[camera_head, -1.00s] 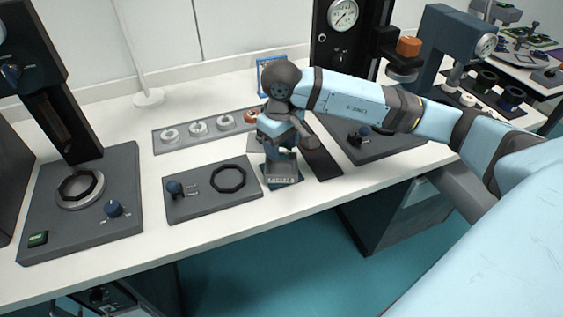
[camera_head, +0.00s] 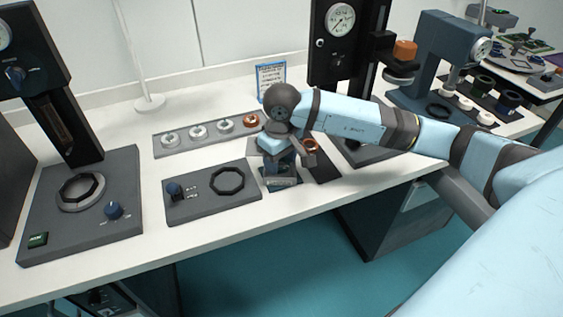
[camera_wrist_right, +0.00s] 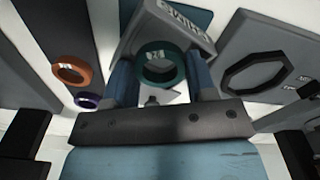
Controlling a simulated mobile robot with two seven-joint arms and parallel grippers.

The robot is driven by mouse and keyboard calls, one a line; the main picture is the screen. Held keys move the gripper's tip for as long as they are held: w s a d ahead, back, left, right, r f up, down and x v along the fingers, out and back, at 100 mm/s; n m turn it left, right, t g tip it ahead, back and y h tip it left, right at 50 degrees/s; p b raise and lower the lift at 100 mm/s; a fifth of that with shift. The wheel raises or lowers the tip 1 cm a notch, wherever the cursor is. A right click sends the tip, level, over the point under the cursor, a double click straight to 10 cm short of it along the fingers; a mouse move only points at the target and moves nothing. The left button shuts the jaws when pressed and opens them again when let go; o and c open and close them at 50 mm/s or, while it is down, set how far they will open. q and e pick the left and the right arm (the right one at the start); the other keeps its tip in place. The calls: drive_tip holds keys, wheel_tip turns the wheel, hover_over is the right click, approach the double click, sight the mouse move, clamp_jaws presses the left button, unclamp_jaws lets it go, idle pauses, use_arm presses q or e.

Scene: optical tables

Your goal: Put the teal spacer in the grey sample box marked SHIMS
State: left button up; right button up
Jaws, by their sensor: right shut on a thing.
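The teal spacer (camera_wrist_right: 158,62) is a ring, held between the two fingers of my right gripper (camera_wrist_right: 160,75) in the right wrist view. The grey sample box marked SHIMS (camera_wrist_right: 133,36) lies just beyond the spacer in that view, its lettering on the upper right rim. In the head view my right gripper (camera_head: 281,164) is low over the SHIMS box (camera_head: 281,183), covering most of it. The spacer cannot be made out there. Whether the spacer is above or within the box's walls is unclear. My left gripper is not in view.
An orange ring (camera_wrist_right: 70,70) and a purple ring (camera_wrist_right: 87,101) lie to the left in the wrist view. A panel with an octagonal ring (camera_head: 228,181) is left of the box. A tray of rings (camera_head: 176,148) lies behind. The table's front edge is close.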

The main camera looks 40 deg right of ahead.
sight(281, 166)
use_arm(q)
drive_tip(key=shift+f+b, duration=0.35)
use_arm(e)
drive_tip(key=f, duration=0.1)
drive_tip(key=s+f, duration=0.1)
drive_tip(key=f, duration=0.1)
drive_tip(key=shift+a+f, duration=0.2)
drive_tip(key=shift+s+r, duration=0.1)
drive_tip(key=o, duration=0.7)
drive_tip(key=shift+g, duration=0.3)
drive_tip(key=shift+a+r+p, duration=0.1)
drive_tip(key=shift+r+p, duration=0.4)
drive_tip(key=shift+p, duration=0.25)
drive_tip(key=r, duration=0.1)
drive_tip(key=w+r, duration=0.1)
drive_tip(key=r, duration=0.1)
drive_tip(key=shift+w+d+r, duration=0.2)
drive_tip(key=shift+w+r, duration=0.15)
drive_tip(key=shift+r, duration=0.05)
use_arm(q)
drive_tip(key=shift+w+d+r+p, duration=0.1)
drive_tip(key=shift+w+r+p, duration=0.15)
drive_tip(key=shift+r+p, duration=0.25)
use_arm(e)
drive_tip(key=r, duration=0.8)
drive_tip(key=shift+s+d+r, duration=0.1)
drive_tip(key=shift+s+r, duration=0.1)
drive_tip(key=shift+s, duration=0.05)
